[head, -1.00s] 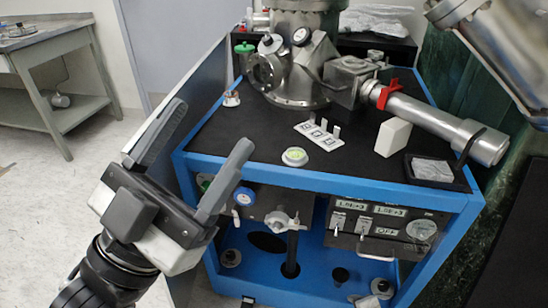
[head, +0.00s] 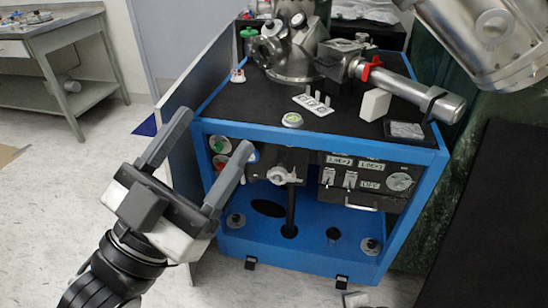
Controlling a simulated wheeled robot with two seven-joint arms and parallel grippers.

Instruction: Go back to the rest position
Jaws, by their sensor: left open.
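My left gripper (head: 205,160) is in the lower left of the head view. Its two grey fingers are spread apart with nothing between them. It is in front of and to the left of the blue-framed vacuum cart (head: 432,160), and its right finger overlaps the cart's front left part in the picture. The cart carries a metal vacuum chamber (head: 290,60) on its black top. My right gripper is not in view.
On the cart top are a white block (head: 375,104), a small white rack (head: 313,105), a green-centred round piece (head: 292,120) and a black tray (head: 406,131). A grey workbench (head: 62,42) stands at the back left. Floor between bench and cart is clear.

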